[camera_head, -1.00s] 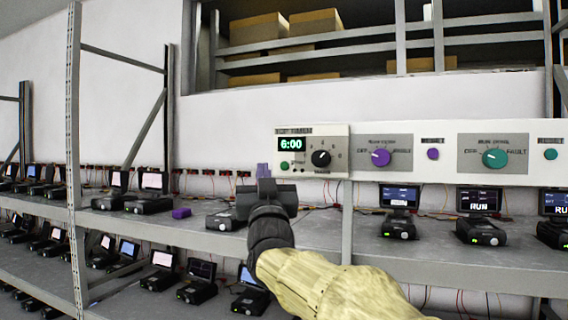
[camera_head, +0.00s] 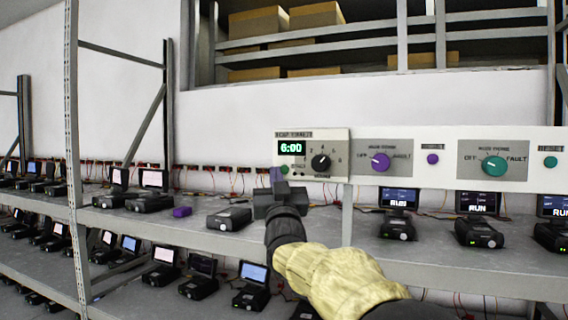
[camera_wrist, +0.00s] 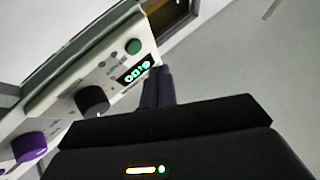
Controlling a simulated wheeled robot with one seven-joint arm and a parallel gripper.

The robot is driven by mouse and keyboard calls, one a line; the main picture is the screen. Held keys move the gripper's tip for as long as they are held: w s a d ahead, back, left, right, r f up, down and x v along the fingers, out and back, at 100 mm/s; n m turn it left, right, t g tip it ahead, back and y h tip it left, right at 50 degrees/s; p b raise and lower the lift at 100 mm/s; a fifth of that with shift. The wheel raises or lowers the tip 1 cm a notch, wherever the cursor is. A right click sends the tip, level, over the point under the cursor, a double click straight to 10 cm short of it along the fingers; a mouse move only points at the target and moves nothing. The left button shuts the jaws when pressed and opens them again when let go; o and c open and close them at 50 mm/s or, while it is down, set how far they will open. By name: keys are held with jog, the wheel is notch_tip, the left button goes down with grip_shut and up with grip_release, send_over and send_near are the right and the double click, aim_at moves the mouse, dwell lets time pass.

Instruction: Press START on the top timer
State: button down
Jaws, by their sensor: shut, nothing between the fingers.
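The white timer (camera_head: 341,143) has a lit green 6:00 display (camera_head: 291,148), a black dial (camera_head: 320,162) and a small round green button (camera_head: 284,169) at lower left. Its small lettering is too blurred to read. The timer also shows tilted in the wrist view, with the green button (camera_wrist: 133,46) beyond the display (camera_wrist: 134,71). My gripper (camera_head: 277,174) is shut and empty, its tips beside and just left of the green button in the head view. In the wrist view the shut fingers (camera_wrist: 157,86) are beside the display end of the timer; contact cannot be told.
Right of the timer, a panel carries a purple knob (camera_head: 380,162), a purple button (camera_head: 433,159), a green knob (camera_head: 494,164) and a green button (camera_head: 550,162). Shelves below hold several black devices with screens. A rack post (camera_head: 73,160) stands at left. A purple block (camera_head: 182,212) lies on the shelf.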

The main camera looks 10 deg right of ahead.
aim_at(284, 169)
jog(key=shift+w+d, duration=0.65)
jog(key=shift+w, duration=0.25)
jog(key=shift+w+d+f, duration=0.15)
jog(key=shift+w, duration=0.05)
dwell(1.3)
jog(key=shift+w+d, duration=0.1)
jog(key=shift+w, duration=0.1)
jog(key=shift+w+d+b, duration=0.25)
jog(key=shift+b, duration=0.05)
dwell(0.8)
dwell(0.4)
jog(key=shift+s+a+f+b, duration=0.1)
jog(key=shift+s+a+b, duration=0.2)
jog(key=shift+b, duration=0.25)
jog(key=shift+s+a, duration=0.2)
jog(key=shift+s, duration=0.2)
jog(key=shift+b, duration=0.3)
